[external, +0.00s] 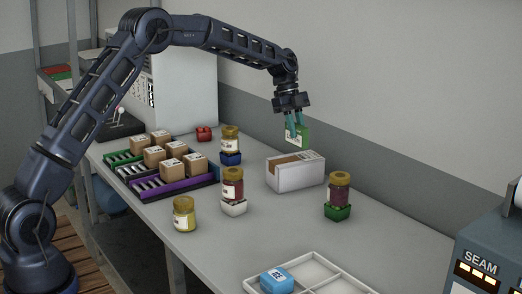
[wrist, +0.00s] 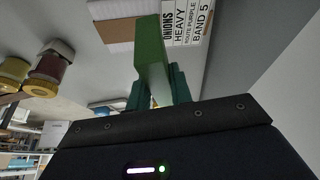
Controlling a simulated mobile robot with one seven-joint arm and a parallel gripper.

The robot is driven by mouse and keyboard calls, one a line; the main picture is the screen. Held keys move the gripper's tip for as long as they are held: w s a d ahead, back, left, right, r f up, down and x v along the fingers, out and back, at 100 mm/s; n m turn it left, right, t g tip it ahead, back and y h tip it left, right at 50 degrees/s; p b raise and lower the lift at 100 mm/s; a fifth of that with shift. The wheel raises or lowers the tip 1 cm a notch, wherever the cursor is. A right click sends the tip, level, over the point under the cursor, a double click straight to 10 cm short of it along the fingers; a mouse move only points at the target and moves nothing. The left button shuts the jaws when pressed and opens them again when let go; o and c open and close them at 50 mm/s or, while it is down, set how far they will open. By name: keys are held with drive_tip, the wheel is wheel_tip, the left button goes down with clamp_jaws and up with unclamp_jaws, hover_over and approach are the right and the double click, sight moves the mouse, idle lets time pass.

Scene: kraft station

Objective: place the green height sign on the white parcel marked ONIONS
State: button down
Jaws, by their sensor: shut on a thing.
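My gripper (external: 294,136) is shut on the green height sign (external: 304,135) and holds it in the air above the white parcel (external: 305,178). The sign appears as an upright green slab with a pale face. In the wrist view the sign (wrist: 150,55) sticks out from between the teal fingers (wrist: 160,92). The white parcel sits on the table with an open-looking brown panel on top. In the wrist view its label (wrist: 188,22) reads ONIONS, HEAVY, ROUTE PURPLE, BAND 5. There is a clear gap between sign and parcel.
Jars on coloured blocks stand nearby: one on green (external: 338,195) right of the parcel, one on white (external: 233,190) and one on blue (external: 230,145) to its left. A yellow jar (external: 184,214), racks of brown boxes (external: 172,170) and a white divided tray (external: 345,282) surround them.

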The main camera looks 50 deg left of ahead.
sight(296, 141)
drive_tip(key=shift+f, duration=2.2)
drive_tip(key=c, duration=1.3)
unclamp_jaws()
drive_tip(key=shift+f, duration=0.1)
drive_tip(key=shift+o, duration=0.2)
